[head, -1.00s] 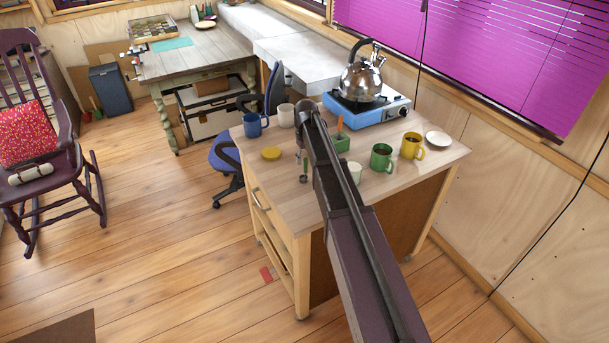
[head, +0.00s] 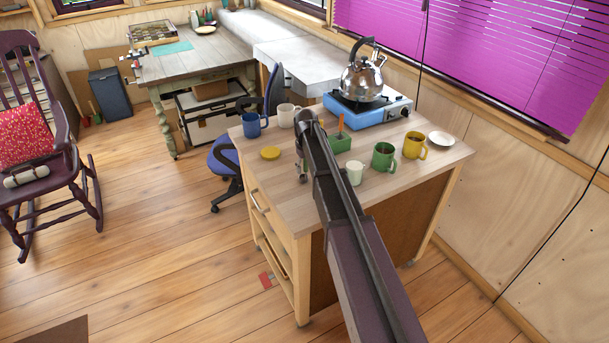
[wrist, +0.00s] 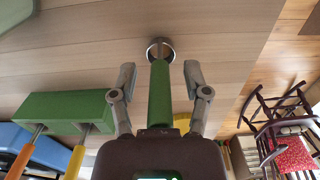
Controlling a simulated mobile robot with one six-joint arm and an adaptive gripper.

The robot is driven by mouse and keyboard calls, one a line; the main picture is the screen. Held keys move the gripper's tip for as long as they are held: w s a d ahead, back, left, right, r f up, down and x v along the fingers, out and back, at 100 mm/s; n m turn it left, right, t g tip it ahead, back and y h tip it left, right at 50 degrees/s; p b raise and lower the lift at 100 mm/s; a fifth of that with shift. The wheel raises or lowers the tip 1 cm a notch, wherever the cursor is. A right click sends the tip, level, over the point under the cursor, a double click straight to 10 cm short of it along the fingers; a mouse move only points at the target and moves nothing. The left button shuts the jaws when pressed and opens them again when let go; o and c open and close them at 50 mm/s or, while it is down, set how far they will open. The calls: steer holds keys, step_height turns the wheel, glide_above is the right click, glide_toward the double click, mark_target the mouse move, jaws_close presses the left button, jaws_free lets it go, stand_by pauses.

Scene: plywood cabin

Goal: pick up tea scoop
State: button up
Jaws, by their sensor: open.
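The tea scoop shows in the wrist view, with a green handle (wrist: 159,95) and a round metal bowl (wrist: 160,48) over the pale wooden worktop. My gripper (wrist: 160,72) is open, with one finger on each side of the handle and a visible gap on both sides. The handle runs from the bowl down towards my palm. In the head view my arm covers most of my gripper (head: 302,170), which is at the worktop (head: 285,190) near its left front. The scoop is not clear there.
A green box (head: 341,144) with coloured handles stands close by. A yellow lid (head: 270,153) lies left. A kettle (head: 362,78) stands on a blue stove (head: 367,112).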

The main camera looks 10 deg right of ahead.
steer(key=shift+c, duration=0.2)
jaws_close()
steer(key=shift+r, duration=0.15)
stand_by(0.4)
step_height(320, 180, up, 4)
steer(key=p, duration=0.3)
steer(key=shift+f+p, duration=0.25)
steer(key=shift+p, duration=0.1)
steer(key=s+a+r+p, duration=0.1)
steer(key=s+a, duration=0.2)
steer(key=s, duration=1.2)
steer(key=shift+s+a, duration=0.2)
steer(key=shift+s, duration=0.15)
steer(key=shift+f+b, duration=0.7)
steer(key=shift+f, duration=0.05)
